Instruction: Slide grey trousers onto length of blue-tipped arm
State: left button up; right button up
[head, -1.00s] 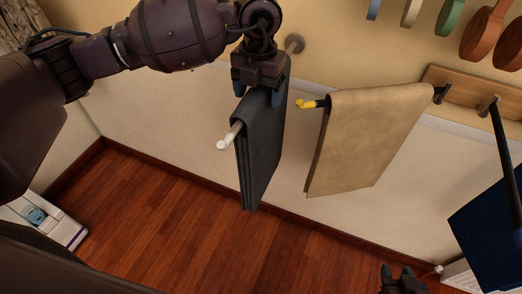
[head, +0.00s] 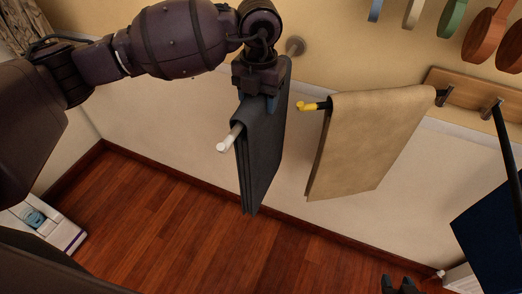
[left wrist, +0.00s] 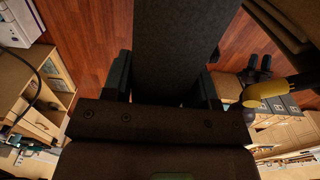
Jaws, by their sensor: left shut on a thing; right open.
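The grey trousers (head: 262,150) hang folded over a pale arm with a white tip (head: 223,147), which pokes out of the fold toward me. My left gripper (head: 259,97) is shut on the trousers near the top fold. In the left wrist view the grey cloth (left wrist: 182,45) runs out between the two fingers (left wrist: 165,80). A round wall mount (head: 295,45) lies roughly in line behind the white-tipped arm; the join is hidden. I see no blue-tipped arm. My right gripper (head: 398,285) is open at the bottom edge, partly cut off.
Tan trousers (head: 365,140) hang on a yellow-tipped arm (head: 308,106) just to the right. Navy trousers (head: 490,235) hang at the far right below a black arm (head: 503,140). A wooden rail (head: 465,92) is on the wall. The floor (head: 150,210) below is clear.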

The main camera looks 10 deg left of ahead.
pick_arm(q)
jog(key=shift+r, duration=0.15)
jog(key=shift+r+p, duration=0.4)
jog(key=shift+r, duration=0.5)
dwell(0.4)
